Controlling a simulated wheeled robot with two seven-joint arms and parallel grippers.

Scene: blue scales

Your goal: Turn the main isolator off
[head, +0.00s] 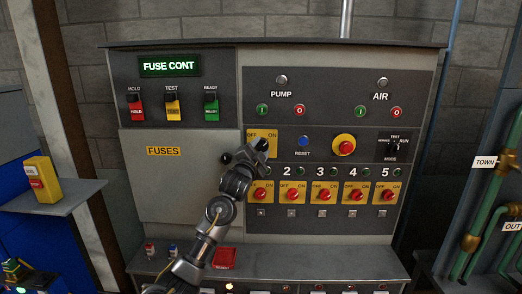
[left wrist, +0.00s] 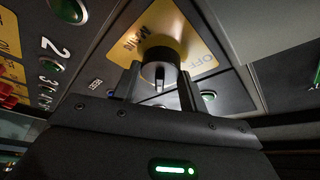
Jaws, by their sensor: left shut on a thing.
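The main isolator is a yellow plate (head: 262,135) marked OFF and ON, at the middle of the grey control panel in the head view. In the left wrist view its plate (left wrist: 198,52) shows the words MAIN and OFF, with a dark round knob (left wrist: 160,58) in front. My left gripper (head: 246,152) is at the plate and hides the knob in the head view. In the left wrist view the fingers of my left gripper (left wrist: 160,88) stand on both sides of the knob, shut on it. Which way the knob points is unclear. My right gripper is not in view.
Below the isolator is a row of yellow switches (head: 292,193) with red knobs. A blue reset button (head: 303,141) and a red-and-yellow emergency button (head: 344,144) are to its right. A fuses door (head: 165,190) is to its left. The display (head: 169,66) reads FUSE CONT.

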